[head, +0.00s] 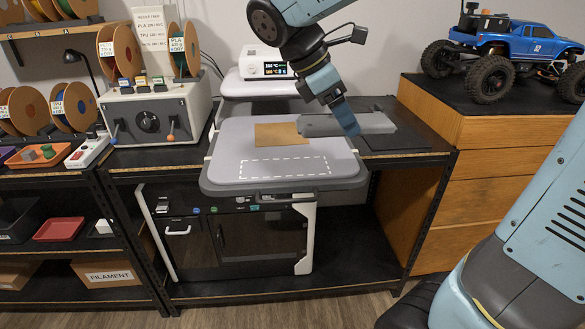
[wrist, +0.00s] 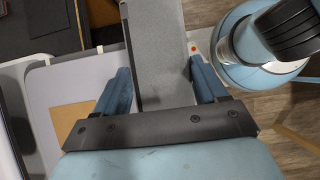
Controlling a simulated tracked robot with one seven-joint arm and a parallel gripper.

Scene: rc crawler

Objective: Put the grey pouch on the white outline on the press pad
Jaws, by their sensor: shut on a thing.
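The grey pouch (head: 378,123) is long and flat. In the head view it lies across the right back part of the press pad, its right end reaching past the pad's edge. My gripper (head: 350,128) is closed around its middle from above; whether the pouch touches the pad I cannot tell. In the wrist view the pouch (wrist: 160,35) runs between the two blue fingers of my gripper (wrist: 160,72). The pale press pad (head: 225,140) carries the dashed white outline (head: 283,168), a bare rectangle near its front edge, left of and nearer than the pouch.
A tan sheet (head: 280,134) lies on the pad behind the outline. The press's display box (head: 265,64) stands behind. A dark mat (head: 405,138) lies right of the pad. A grey control box (head: 155,115) stands left, and a blue truck (head: 505,45) sits on the wooden cabinet at right.

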